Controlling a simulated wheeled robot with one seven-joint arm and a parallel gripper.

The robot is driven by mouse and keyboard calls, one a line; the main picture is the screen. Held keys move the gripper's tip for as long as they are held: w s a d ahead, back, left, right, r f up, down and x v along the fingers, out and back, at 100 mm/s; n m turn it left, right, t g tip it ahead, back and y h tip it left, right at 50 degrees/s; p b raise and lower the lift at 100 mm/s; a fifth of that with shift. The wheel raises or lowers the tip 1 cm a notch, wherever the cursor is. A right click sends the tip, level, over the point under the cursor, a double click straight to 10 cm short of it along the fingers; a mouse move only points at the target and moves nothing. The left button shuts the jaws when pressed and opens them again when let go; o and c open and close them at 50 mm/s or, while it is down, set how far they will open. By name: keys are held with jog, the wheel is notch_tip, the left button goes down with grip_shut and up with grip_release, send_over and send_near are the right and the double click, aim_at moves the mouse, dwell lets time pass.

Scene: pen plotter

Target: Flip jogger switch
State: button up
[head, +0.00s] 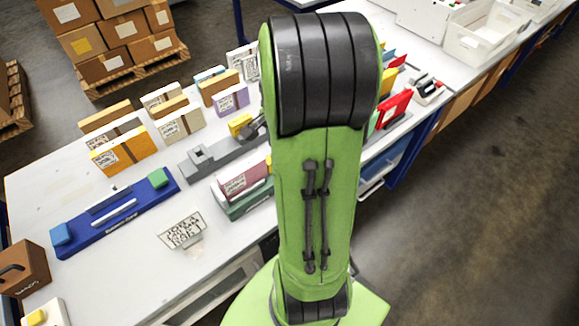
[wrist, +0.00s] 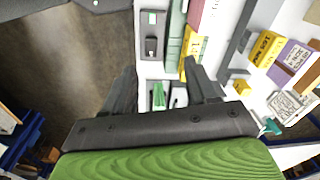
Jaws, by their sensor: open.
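My gripper (wrist: 159,68) is open in the wrist view, with its two dark fingers apart and nothing held between them. A dark grey panel (wrist: 150,22) lies on the table just beyond the fingertips. It has a small white, red and green label and a darker raised block that may be the jogger switch (wrist: 151,47). I cannot tell which way the switch is set. A small green piece (wrist: 158,96) shows between the fingers, below the panel. In the head view my green arm hides my gripper and the area around the panel.
A blue device (head: 118,214) stands on the white table (head: 150,275) at the left. A long grey fixture (head: 205,158) and several boxes, including a yellow box (wrist: 265,47), stand nearby. A red piece (head: 394,107) is right of my arm. Open floor lies beyond the table's front edge.

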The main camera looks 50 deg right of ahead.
jog(key=d+f+m+b, duration=0.1)
jog(key=f, duration=0.5)
jog(key=s+d+f+m+b, duration=0.1)
jog(key=f, duration=0.6)
jog(key=d+f+m+b, duration=0.1)
jog(key=d+f, duration=0.1)
jog(key=f, duration=0.4)
jog(key=shift+s+d+f+g+y, duration=0.1)
jog(key=shift+s+f+g+y, duration=0.1)
jog(key=shift+s+g+y, duration=0.1)
jog(key=c, duration=1.1)
jog(key=shift+o, duration=0.2)
jog(key=shift+w+f+h+b, duration=0.2)
jog(key=shift+h+b, duration=0.2)
jog(key=shift+b, duration=0.55)
jog(key=shift+s+a+r, duration=0.1)
jog(key=shift+a+r, duration=0.05)
jog(key=shift+a, duration=0.1)
jog(key=shift+d, duration=0.1)
